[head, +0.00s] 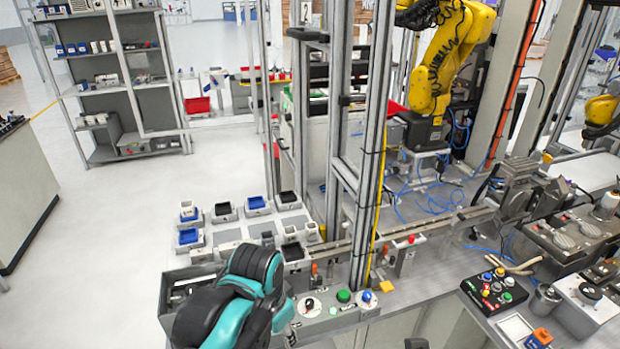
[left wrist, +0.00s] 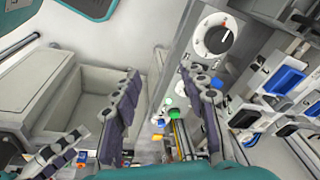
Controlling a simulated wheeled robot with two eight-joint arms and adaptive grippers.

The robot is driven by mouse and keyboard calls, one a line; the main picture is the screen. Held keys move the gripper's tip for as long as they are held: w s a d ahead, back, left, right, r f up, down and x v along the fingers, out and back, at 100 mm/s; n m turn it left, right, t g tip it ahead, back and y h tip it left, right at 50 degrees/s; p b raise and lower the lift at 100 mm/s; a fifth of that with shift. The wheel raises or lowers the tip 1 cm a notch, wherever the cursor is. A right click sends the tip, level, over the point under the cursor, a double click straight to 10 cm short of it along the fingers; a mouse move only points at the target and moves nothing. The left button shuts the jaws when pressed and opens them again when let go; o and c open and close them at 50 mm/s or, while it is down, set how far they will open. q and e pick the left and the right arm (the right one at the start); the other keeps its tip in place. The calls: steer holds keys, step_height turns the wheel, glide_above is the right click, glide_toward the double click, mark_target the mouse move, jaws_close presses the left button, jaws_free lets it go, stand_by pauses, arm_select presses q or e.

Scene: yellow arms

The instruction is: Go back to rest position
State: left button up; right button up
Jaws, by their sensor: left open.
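My left arm (head: 228,305), teal and black, comes in at the bottom of the head view, over the front left corner of the workbench. Its gripper is mostly hidden there by the arm. In the left wrist view my left gripper (left wrist: 165,105) shows two dark, ribbed fingers spread wide apart. Nothing is between them; the bench front with a green button shows beyond the gap. My right gripper is not in view.
A grey bin (left wrist: 85,100) lies beside the fingers. The panel has a rotary switch (head: 309,306), a green button (head: 343,296) and a blue button (head: 366,296). Small trays (head: 256,204) stand behind. A metal post (head: 372,150) rises right of the arm. Floor at left is clear.

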arm_select(q)
steer(key=s+a+f+n+t, duration=0.2)
steer(key=a+n, duration=0.2)
steer(key=a, duration=0.1)
steer(key=s+a+f+n+t, duration=0.1)
steer(key=s+a+n+t, duration=0.1)
steer(key=a+n, duration=0.2)
steer(key=shift+a+f+t+y, duration=0.3)
steer(key=shift+a+f+t, duration=0.1)
steer(key=shift+a, duration=0.8)
steer(key=shift+s, duration=0.1)
